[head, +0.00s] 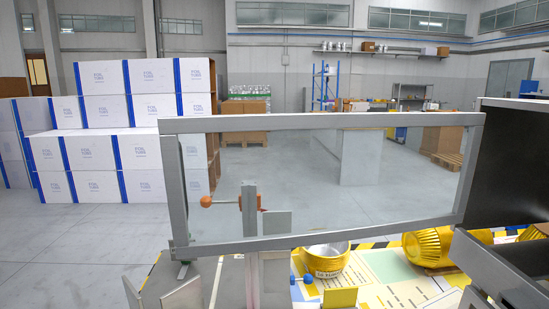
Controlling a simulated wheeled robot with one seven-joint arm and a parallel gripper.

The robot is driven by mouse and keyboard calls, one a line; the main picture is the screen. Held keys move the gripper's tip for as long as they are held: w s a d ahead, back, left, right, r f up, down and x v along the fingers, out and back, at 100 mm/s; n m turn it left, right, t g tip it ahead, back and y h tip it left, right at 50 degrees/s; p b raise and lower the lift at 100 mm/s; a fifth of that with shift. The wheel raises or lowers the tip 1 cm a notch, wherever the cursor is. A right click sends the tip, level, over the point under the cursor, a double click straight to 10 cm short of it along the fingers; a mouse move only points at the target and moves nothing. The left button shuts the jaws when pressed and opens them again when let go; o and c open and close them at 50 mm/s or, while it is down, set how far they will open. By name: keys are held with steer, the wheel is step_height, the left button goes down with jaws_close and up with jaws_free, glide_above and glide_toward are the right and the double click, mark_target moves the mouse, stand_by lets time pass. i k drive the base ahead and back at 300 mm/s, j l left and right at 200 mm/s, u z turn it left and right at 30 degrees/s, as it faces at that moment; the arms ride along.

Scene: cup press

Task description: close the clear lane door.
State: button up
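The clear lane door (325,122) is a wide transparent panel in a silver-grey frame, standing upright across the middle of the head view. Its right end is close to a dark box-like housing (515,165); I cannot tell whether they touch. Its lower left corner is by a small grey bracket (183,268). A grey post (250,225) with an orange-knobbed bar (206,201) shows at the door's lower left part. I cannot tell whether the door is latched. My gripper is not recognisable in this view.
Below the door, a yellow cup (326,262) with a pale inside stands on a patterned surface. A larger yellow ribbed part (428,247) lies to its right. A blue knob (308,279) is by the cup. White boxes (105,135) are stacked at the back left. Open floor lies behind.

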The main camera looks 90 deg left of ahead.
mark_target(169, 128)
steer(key=k+j+u, duration=0.1)
steer(key=u, duration=0.55)
steer(key=k+j, duration=0.15)
steer(key=j, duration=0.25)
steer(key=k+j, duration=0.15)
steer(key=j, duration=0.25)
steer(key=k+j, duration=0.15)
steer(key=j, duration=0.2)
steer(key=k+j, duration=0.15)
steer(key=j, duration=0.25)
